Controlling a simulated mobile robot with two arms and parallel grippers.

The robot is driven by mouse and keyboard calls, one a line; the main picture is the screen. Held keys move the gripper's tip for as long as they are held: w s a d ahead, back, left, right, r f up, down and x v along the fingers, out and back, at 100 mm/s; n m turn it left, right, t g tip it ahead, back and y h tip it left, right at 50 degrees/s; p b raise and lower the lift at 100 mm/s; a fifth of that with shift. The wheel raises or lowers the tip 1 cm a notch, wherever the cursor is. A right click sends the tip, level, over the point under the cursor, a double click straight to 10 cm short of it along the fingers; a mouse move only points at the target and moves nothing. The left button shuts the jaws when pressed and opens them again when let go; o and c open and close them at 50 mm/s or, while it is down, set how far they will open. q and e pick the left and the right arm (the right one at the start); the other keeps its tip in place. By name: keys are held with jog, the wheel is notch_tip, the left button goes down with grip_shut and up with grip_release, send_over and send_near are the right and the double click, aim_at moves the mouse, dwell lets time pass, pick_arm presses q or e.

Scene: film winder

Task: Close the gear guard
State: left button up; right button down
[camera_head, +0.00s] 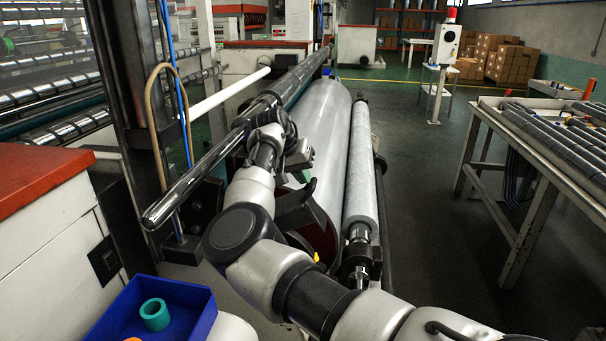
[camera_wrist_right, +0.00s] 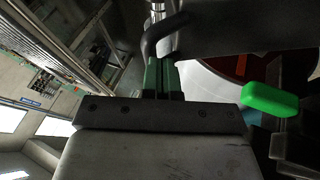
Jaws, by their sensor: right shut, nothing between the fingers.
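The gear guard seems to be the dark curved cover (camera_head: 296,208) with a dark red inner side, at the near end of the large film roll. My arm hides part of it, and I cannot tell how far open it is. In the right wrist view a dark panel (camera_wrist_right: 245,32), likely part of the guard, fills the upper right. My right gripper (camera_head: 304,174) is just above and behind the dark cover. Its green-padded fingers (camera_wrist_right: 161,72) are shut and empty, close to a dark bent bar; I cannot tell whether they touch. My left gripper is out of view.
A bright green block (camera_wrist_right: 270,98) sits right of the fingers. A long chrome bar (camera_head: 190,180) runs left of my arm. The large film roll (camera_head: 322,120) and a thinner roll (camera_head: 361,170) lie beyond. A blue bin (camera_head: 190,292) stands at front left.

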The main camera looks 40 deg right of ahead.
jog(key=s+d+f+t+y+b, duration=0.1)
jog(key=s+d+f, duration=0.1)
jog(key=f, duration=0.5)
jog(key=s+d+f+t+y+b, duration=0.2)
jog(key=s+f, duration=0.1)
jog(key=f, duration=0.4)
jog(key=shift+s+d+m, duration=0.25)
jog(key=shift+s+m, duration=0.05)
jog(key=shift+m, duration=0.1)
